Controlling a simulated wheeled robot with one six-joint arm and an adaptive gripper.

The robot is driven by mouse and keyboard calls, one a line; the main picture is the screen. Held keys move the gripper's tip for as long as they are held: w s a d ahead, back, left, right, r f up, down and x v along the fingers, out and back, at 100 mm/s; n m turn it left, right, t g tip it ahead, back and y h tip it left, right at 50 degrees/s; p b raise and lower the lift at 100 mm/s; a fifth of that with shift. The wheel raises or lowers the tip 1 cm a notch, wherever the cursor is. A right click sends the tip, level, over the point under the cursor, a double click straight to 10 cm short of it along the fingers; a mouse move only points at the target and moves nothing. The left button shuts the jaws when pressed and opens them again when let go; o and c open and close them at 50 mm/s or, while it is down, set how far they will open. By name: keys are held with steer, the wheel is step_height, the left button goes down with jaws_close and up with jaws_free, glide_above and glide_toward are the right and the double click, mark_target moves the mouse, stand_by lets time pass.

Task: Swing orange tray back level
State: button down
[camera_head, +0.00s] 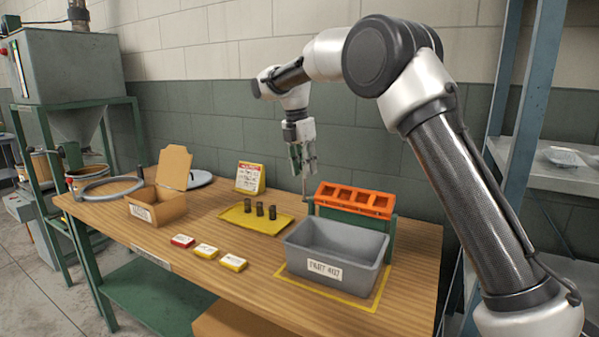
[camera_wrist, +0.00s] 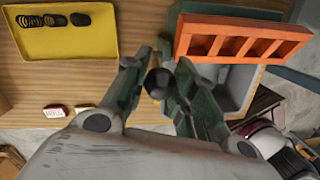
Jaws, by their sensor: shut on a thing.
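The orange tray (camera_head: 355,198) has a row of several square pockets and sits on a green stand (camera_head: 345,214) behind the grey bin. It looks tipped forward, with its pockets facing the bin. The wrist view shows the tray (camera_wrist: 243,40) at the upper right, overhanging part of the bin. My gripper (camera_head: 304,170) points down at the tray's left end. In the wrist view my gripper (camera_wrist: 160,74) is shut on a dark round knob (camera_wrist: 158,84). A thin rod runs down below the fingers in the head view; its joint with the tray is not clear.
The grey labelled bin (camera_head: 333,252) stands in front of the stand. A yellow tray (camera_head: 247,222) with several dark springs lies to the left. A cardboard box (camera_head: 158,205), small labelled boxes (camera_head: 206,251) and a sign (camera_head: 250,178) share the bench. Shelves stand at the right.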

steer(key=shift+g+y, duration=0.3)
steer(key=shift+g, duration=0.1)
steer(key=shift+w+d+f, duration=0.2)
steer(key=shift+w+d, duration=0.3)
steer(key=shift+w, duration=0.25)
steer(key=shift+w+d+f, duration=0.15)
steer(key=shift+w+d, duration=0.35)
steer(key=shift+w, duration=0.2)
steer(key=shift+w+d+f, duration=0.2)
steer(key=shift+w+d, duration=0.3)
steer(key=shift+w, duration=0.25)
steer(key=c, duration=1.2)
jaws_free()
steer(key=shift+w+d+f, duration=0.1)
steer(key=shift+o, duration=0.4)
step_height(320, 180, up, 12)
steer(key=a, duration=0.1)
steer(key=shift+w, duration=0.3)
